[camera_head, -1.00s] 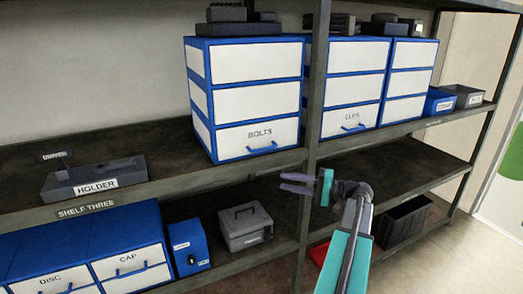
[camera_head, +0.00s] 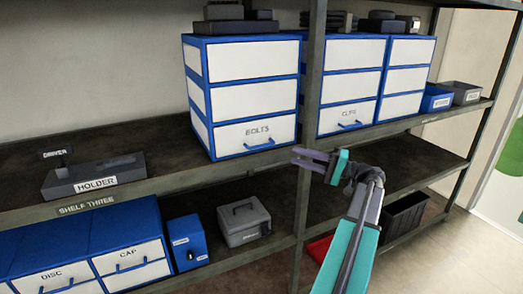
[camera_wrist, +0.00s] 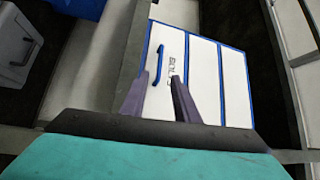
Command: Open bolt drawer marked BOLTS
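The BOLTS drawer (camera_head: 236,134) is the bottom white drawer of a blue three-drawer cabinet on the upper shelf. It is shut and has a blue handle (camera_head: 259,146). My gripper (camera_head: 295,156) is to the right of and a little below the handle in the head view, in front of the shelf post. Its purple fingers are apart and empty. In the wrist view the cabinet appears turned on its side. There the drawer (camera_wrist: 164,90) and its handle (camera_wrist: 158,64) lie ahead of the open fingers (camera_wrist: 155,90), apart from them as far as I can tell.
A metal shelf post (camera_head: 310,110) stands right of the cabinet, close to my gripper. The CLIPS cabinet (camera_head: 350,85) is beyond it. A grey toolbox (camera_head: 243,222) sits on the lower shelf. A HOLDER block (camera_head: 93,178) is at left.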

